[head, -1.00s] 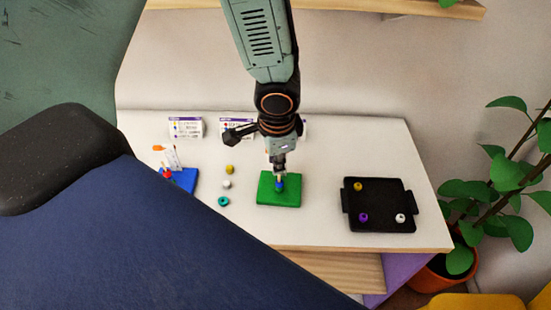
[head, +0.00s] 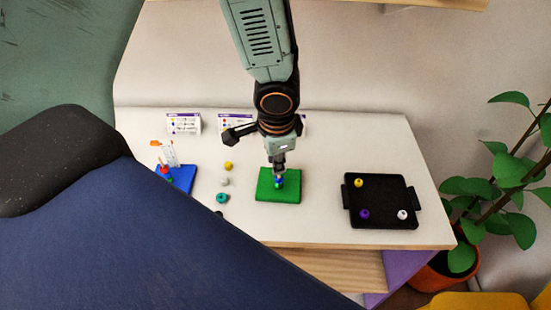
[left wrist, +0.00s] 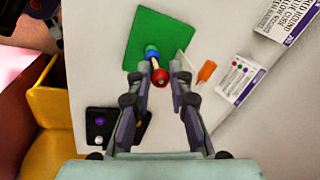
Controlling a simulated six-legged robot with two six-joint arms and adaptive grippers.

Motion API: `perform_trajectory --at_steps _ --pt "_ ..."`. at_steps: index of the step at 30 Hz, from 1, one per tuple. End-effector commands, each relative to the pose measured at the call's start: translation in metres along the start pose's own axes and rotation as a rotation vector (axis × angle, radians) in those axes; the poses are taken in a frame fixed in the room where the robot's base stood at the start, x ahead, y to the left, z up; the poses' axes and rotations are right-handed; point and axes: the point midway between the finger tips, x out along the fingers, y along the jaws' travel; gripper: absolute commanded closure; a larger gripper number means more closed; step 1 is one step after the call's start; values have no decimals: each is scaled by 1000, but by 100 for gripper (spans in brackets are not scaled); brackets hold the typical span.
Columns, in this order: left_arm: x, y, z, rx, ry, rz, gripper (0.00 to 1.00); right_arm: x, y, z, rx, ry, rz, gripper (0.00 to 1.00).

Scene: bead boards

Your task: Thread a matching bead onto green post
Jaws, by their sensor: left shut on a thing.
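The green board (head: 291,193) lies on the table, with blue (left wrist: 151,48) and green beads low on its light wooden post (left wrist: 155,63). My left gripper (head: 279,168) points down over this board. In the left wrist view a red bead (left wrist: 160,77) sits between its fingertips, and I take the jaws as shut on it. The red bead is in line with the post's upper end. I cannot tell whether it is on the post. The fingers hide it in the head view. My right gripper is not in view.
A blue board (head: 184,180) with a bead stack stands at the left. Yellow (head: 228,166), white (head: 225,182) and teal (head: 221,198) beads lie between the boards. A black tray (head: 380,198) with yellow, purple and white beads is at the right. Cards (head: 184,124) stand at the back.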

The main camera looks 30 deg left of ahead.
Motion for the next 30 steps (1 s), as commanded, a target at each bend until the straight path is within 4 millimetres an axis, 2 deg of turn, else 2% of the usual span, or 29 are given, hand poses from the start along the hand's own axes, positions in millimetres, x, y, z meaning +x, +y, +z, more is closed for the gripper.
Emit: perform_trajectory --at_steps 11,12,20,30 --pt "3 1 0 -1 0 0 100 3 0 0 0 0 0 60" --pt "3 1 0 -1 0 0 78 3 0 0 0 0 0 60" --pt "3 1 0 0 0 0 56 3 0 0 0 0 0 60" --pt "2 0 0 -1 0 0 54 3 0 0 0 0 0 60"
